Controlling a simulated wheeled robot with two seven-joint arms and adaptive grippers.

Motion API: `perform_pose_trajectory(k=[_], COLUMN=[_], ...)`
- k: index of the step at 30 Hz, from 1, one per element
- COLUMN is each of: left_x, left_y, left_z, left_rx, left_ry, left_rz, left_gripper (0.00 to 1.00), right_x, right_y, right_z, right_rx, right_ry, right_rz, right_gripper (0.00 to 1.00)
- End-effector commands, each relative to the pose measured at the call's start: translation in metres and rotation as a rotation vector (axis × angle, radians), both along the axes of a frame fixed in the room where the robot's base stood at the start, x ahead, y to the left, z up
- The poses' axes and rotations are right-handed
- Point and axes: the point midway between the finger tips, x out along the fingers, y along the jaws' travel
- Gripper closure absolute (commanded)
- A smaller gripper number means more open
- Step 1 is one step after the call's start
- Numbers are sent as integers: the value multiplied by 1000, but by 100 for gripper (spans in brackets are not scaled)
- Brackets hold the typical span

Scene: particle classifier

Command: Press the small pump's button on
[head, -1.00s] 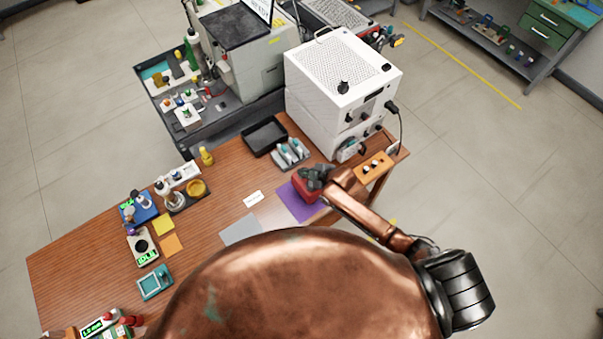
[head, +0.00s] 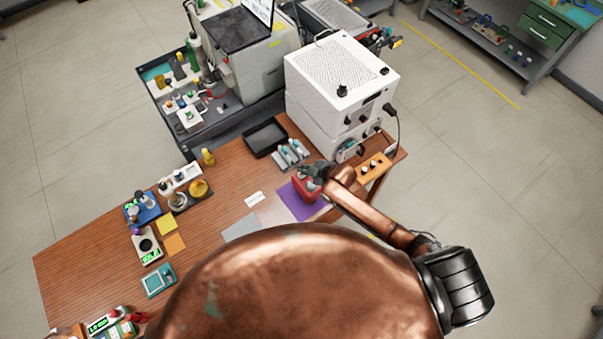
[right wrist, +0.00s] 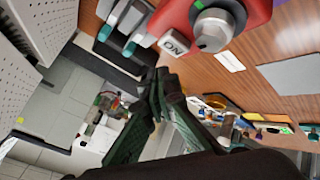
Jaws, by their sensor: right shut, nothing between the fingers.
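The small pump is a red box (head: 308,190) on a purple mat at the right end of the wooden table. In the right wrist view the red pump (right wrist: 262,14) is at the top, with a round grey knob (right wrist: 213,29) and a white button marked "ON" (right wrist: 174,43) beside it. My right gripper (head: 318,170) is at the pump's far side in the head view and covers part of it. In the wrist view its dark fingers (right wrist: 162,80) are closed together and empty, with the tips just below the white button. I cannot tell if they touch it. My left gripper is not visible.
A white perforated instrument (head: 340,75) stands behind the pump. A black tray (head: 265,138) and a rack of grey-teal items (head: 290,153) lie near it. An orange block with knobs (head: 373,166) is to the right.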

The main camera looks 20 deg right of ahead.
Motion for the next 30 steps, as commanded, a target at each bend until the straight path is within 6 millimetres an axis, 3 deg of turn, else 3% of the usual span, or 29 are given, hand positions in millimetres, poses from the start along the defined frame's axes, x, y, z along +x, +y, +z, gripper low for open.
perform_pose_trajectory(k=[1,10,30], left_x=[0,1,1], left_y=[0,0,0], left_z=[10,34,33], left_rx=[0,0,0], left_ry=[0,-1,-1], left_rz=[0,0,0], left_gripper=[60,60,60], right_x=[0,0,0], right_y=[0,0,0], right_z=[10,36,35], right_rx=[-1,0,1], right_ry=[-1,-1,0], right_rz=[0,-1,-1], right_gripper=[100,100,100])
